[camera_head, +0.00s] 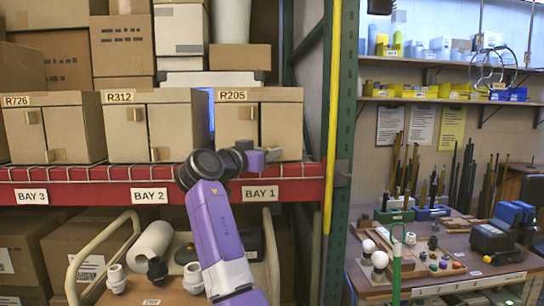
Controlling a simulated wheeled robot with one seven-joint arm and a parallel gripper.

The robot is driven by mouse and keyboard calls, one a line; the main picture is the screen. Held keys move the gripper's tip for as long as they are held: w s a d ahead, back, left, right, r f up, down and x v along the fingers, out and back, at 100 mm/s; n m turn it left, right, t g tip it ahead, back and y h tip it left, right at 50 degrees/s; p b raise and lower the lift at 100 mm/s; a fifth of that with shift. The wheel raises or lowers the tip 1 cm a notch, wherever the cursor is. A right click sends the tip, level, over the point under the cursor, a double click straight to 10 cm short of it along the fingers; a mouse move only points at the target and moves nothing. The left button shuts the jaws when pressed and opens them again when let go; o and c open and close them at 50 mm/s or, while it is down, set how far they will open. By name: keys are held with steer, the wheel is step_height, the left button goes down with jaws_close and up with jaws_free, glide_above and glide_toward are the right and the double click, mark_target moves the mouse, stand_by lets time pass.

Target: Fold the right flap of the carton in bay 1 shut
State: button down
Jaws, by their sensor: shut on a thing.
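The carton marked R205 (236,130) stands on the red shelf above the BAY 1 label. Its left flap lies flat across the front, with a small tan tab near its top. Its right flap (283,120) also looks flat or nearly flat with the front; a small remaining gap cannot be ruled out. My gripper (268,155) is at the low middle of the carton's front, shut on what looks like the tan tab of the right flap. My black wrist and purple arm hide the carton's lower left part.
Cartons R312 (145,130) and R726 (72,130) stand to the left on the same red shelf (100,174). A yellow-edged green upright (341,120) rises close on the right. Below, a cart (135,290) holds white and black lamp parts. A workbench (440,265) stands at right.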

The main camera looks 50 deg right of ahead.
steer(key=shift+w+f, duration=0.1)
steer(key=c, duration=1.1)
jaws_free()
